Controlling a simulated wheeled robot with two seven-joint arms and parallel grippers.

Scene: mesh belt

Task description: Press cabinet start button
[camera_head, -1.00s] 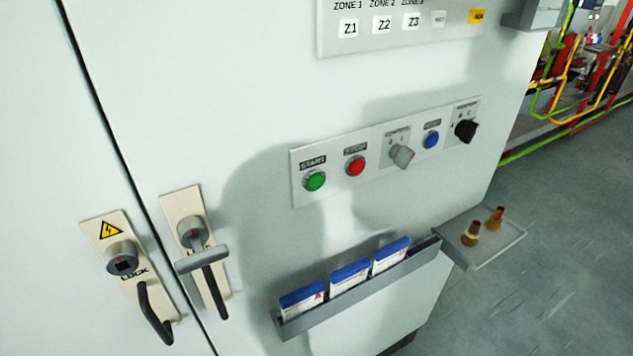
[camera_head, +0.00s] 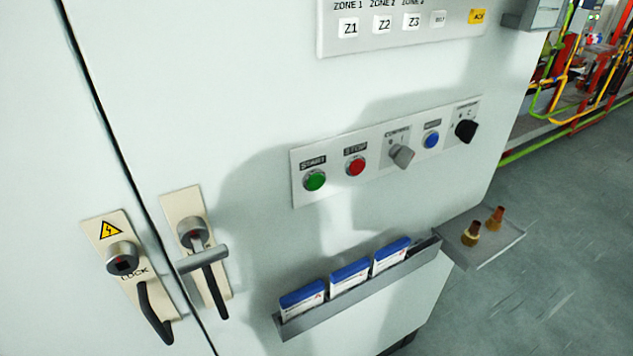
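The green start button (camera_head: 315,181) is at the left end of a tilted-looking control panel (camera_head: 300,196) on the pale cabinet (camera_head: 255,110). A label reading START is above it. A red stop button (camera_head: 355,167) is to its right, then a grey selector knob (camera_head: 402,156), a blue button (camera_head: 432,140) and a black rotary knob (camera_head: 466,130). Nothing covers the start button. Neither of my grippers is in view.
Two lock handles (camera_head: 207,262) stick out at the lower left. A grey holder (camera_head: 350,306) with blue-topped cards juts out below the panel. A small shelf (camera_head: 488,258) with two brass-coloured pieces projects at the right. A zone panel (camera_head: 340,46) is above.

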